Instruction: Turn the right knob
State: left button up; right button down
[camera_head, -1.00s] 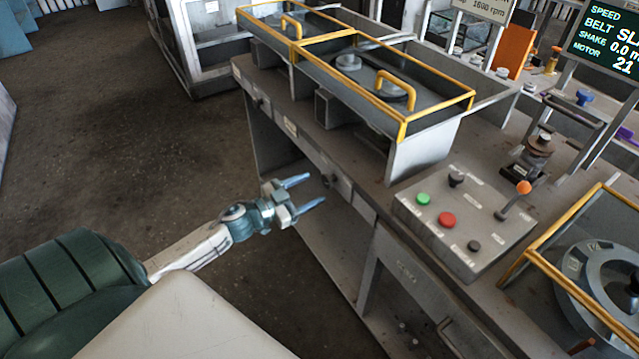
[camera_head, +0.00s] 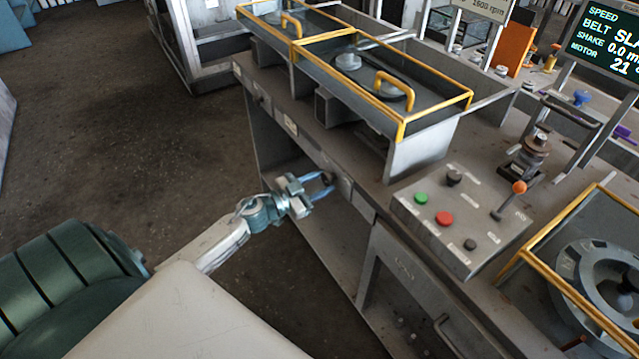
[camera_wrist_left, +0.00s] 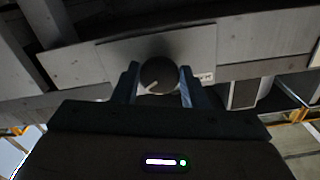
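The right knob (camera_wrist_left: 158,75) is a dark round knob with a pale pointer line, on a grey plate on the bench front. In the left wrist view it sits between the two blue fingers of my left gripper (camera_wrist_left: 158,80), one finger close against each side. In the head view my left gripper (camera_head: 329,181) reaches the bench front with its fingers drawn in on the same knob (camera_head: 327,179), which they partly hide. The pointer line slants to the lower left in the wrist view. My right gripper is out of view.
Another dark knob (camera_head: 257,101) is farther left on the bench front. A control box (camera_head: 463,222) with green, red and black buttons and an orange-tipped lever stands on the bench top. Yellow-framed guards (camera_head: 400,131) sit behind. The floor (camera_head: 120,130) left of the bench is clear.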

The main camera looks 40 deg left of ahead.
pick_arm(q)
jog(key=shift+m, duration=0.4)
jog(key=m, duration=0.2)
jog(key=shift+m+p, duration=0.3)
jog(key=shift+a+m, duration=0.1)
jog(key=shift+m, duration=2.1)
jog(key=o, duration=1)
jog(key=shift+r, duration=0.1)
jog(key=shift+c, duration=0.2)
